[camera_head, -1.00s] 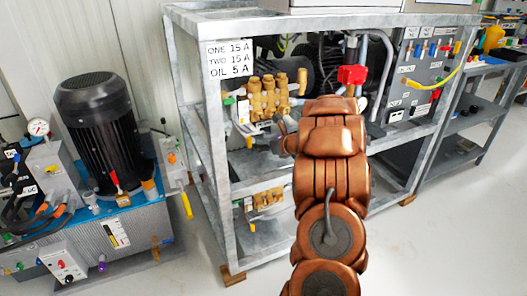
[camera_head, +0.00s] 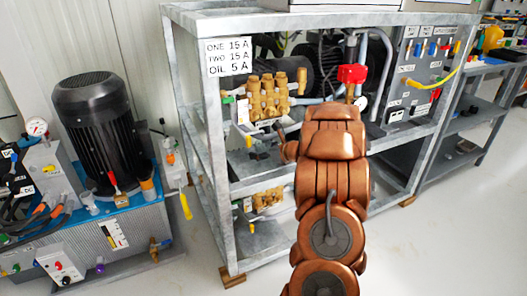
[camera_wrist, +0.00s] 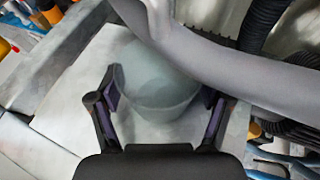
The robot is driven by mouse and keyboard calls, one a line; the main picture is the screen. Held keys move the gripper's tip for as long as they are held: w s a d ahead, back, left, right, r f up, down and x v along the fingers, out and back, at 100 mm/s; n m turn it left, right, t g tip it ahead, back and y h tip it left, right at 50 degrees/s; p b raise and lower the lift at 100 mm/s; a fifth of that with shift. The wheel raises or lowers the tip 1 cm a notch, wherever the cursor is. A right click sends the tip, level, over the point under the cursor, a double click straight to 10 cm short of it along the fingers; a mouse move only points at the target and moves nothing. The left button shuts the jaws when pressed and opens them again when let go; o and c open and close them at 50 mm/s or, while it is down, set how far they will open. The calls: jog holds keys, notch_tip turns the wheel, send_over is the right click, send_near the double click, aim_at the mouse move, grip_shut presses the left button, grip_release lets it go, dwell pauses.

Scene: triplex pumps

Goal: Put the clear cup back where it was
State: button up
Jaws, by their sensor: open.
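The clear cup (camera_wrist: 155,75) shows in the wrist view as a pale, see-through grey-green cup between the two fingers of my gripper (camera_wrist: 160,90). The fingers are spread, one on each side of the cup. The left fingertip is very close to the cup's side; I cannot tell whether it touches. The cup appears to stand on a pale flat surface (camera_wrist: 75,95). A thick grey pipe (camera_wrist: 225,65) covers part of its far side. In the head view my arm hides the cup and the gripper.
The grey pipe and black ribbed hoses (camera_wrist: 263,22) crowd the gripper's far and right sides. In the head view a metal frame (camera_head: 222,190) holds brass pump parts (camera_head: 268,98) and a red fitting (camera_head: 352,74). A black motor (camera_head: 97,125) stands left. The floor right is clear.

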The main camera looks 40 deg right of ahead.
jog(key=shift+r, duration=0.15)
jog(key=shift+r+p, duration=0.15)
jog(key=shift+p, duration=0.25)
jog(key=p+v, duration=0.1)
jog(key=v, duration=1.1)
jog(key=shift+p, duration=0.35)
